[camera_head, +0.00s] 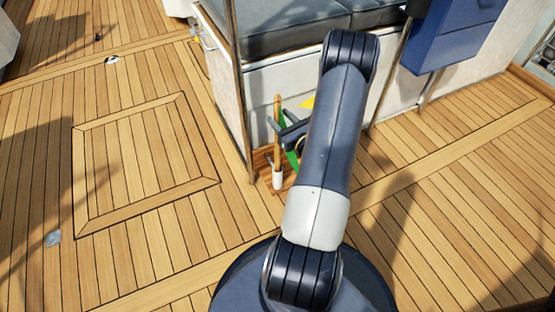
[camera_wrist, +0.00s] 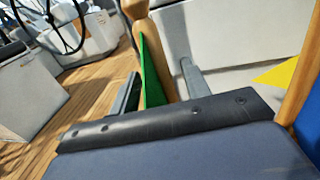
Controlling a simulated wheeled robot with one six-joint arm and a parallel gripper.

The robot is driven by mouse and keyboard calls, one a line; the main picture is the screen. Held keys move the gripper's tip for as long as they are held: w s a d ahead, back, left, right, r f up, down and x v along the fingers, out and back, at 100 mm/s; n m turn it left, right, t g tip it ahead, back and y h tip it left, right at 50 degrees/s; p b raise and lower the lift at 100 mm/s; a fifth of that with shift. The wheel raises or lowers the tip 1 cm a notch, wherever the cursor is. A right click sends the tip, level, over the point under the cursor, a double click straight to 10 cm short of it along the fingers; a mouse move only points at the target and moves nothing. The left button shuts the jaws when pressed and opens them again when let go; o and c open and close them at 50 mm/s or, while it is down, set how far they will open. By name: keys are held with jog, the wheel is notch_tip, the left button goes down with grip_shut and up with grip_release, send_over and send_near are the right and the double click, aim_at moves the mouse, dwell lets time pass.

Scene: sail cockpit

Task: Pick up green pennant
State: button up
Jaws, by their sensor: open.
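The green pennant (camera_wrist: 152,72) is a narrow green strip beside an upright wooden stick (camera_wrist: 146,38) in the wrist view. In the head view the green pennant (camera_head: 289,152) shows partly, left of my arm, by the stick (camera_head: 277,112) with its white lower end near the deck. My gripper (camera_wrist: 160,88) is open, with one finger on each side of the green pennant in the wrist view. Whether a finger touches it I cannot tell. In the head view my gripper (camera_head: 281,124) is mostly hidden behind my arm.
A yellow pennant (camera_wrist: 277,75) is to the right in the wrist view, near another wooden stick (camera_wrist: 304,70). A white locker wall with a grey cushion (camera_head: 290,22) stands behind. A blue box (camera_head: 452,35) is at upper right. Open teak deck (camera_head: 150,155) lies left.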

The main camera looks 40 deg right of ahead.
jog(key=shift+w+d, duration=0.1)
jog(key=shift+w, duration=0.85)
jog(key=shift+c, duration=0.2)
grip_shut()
